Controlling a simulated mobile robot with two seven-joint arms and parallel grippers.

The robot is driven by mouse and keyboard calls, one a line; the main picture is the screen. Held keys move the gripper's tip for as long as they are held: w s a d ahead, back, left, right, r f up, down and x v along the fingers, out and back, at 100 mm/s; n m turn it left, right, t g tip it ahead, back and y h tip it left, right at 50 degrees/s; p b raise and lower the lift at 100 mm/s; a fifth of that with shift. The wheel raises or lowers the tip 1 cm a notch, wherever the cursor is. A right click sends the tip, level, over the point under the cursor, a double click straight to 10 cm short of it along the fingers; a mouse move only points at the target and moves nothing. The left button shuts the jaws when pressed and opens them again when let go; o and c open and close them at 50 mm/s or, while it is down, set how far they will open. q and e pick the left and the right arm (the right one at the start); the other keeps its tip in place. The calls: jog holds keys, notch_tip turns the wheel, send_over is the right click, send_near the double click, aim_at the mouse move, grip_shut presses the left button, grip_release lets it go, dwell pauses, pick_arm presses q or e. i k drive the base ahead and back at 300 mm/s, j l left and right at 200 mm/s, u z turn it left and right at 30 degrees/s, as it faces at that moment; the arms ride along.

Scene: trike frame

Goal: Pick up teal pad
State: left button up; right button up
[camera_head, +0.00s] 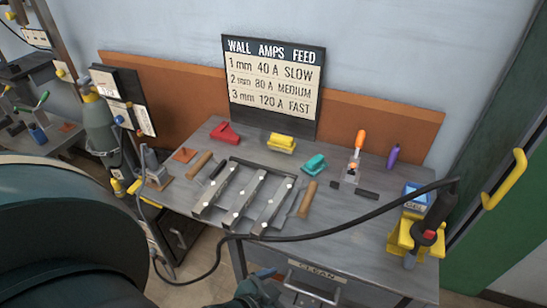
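The teal pad (314,164) lies on the grey workbench (345,235), right of the middle and in front of the sign. It looks like a small block with nothing on top of it. A large dark rounded part at the lower left looks like my own arm. A dark teal part with a blue tip at the bottom edge looks like my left gripper (262,281), low in front of the bench and well away from the pad. Whether it is open or shut is unclear. My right gripper is not in view.
A slatted metal frame (243,198) with wooden-handled tools beside it lies left of the pad. A yellow block (281,141), a red piece (226,132) and an orange-handled tool (359,142) are nearby. A black cable (330,232) crosses the bench front to a yellow holder (405,240).

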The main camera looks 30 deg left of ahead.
aim_at(316, 165)
jog(key=u, duration=0.7)
